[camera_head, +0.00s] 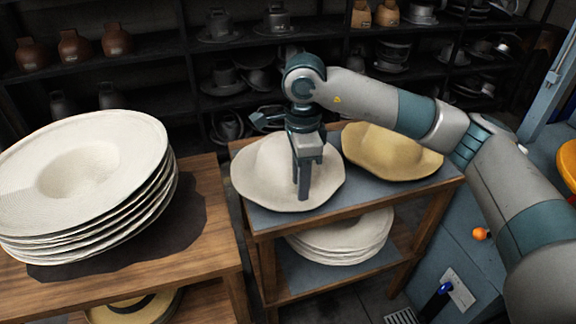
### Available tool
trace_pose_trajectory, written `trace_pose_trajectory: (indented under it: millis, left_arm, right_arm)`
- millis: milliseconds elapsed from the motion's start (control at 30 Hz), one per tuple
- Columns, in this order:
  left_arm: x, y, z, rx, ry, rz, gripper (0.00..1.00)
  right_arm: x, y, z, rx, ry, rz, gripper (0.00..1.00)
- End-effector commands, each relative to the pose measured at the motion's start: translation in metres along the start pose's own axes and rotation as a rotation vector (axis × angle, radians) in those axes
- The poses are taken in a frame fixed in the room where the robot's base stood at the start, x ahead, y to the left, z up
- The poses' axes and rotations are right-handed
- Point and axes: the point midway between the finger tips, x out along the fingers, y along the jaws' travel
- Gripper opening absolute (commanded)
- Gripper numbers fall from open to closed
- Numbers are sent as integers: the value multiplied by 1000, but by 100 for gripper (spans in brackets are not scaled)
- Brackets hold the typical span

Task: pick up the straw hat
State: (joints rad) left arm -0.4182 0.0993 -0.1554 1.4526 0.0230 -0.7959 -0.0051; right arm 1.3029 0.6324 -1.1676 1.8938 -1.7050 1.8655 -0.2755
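On the grey top of a small wooden cart lie two hats with wavy brims. A pale cream hat (262,172) is at the left and a yellower straw hat (385,150) at the right. My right gripper (303,196) points down over the right front part of the cream hat, its fingers in front of the crown and near the brim. I cannot tell whether they touch it. The fingers overlap in this view, so their opening does not show. My forearm passes above the yellower hat. My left gripper is out of view.
A stack of several whitish hat blanks (85,180) stands on a wooden table (215,240) at the left. More blanks (345,232) lie on the cart's lower shelf. Dark shelves (165,45) with hats and moulds fill the back. A blue machine (430,240) stands at the right.

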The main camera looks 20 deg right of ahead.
Motion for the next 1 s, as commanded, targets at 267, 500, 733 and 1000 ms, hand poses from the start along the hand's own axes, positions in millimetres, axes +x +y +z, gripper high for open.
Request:
trace_pose_trajectory:
  millis: [267,500,733,1000]
  left_arm:
    - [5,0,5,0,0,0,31]
    - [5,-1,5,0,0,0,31]
    - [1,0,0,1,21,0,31]
    - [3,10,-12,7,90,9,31]
  right_arm:
    - [19,0,0,-1,0,1,31]
    - [19,0,0,-1,0,0,31]
    - [29,2,0,-1,0,1,31]
    - [62,4,0,1,0,2,31]
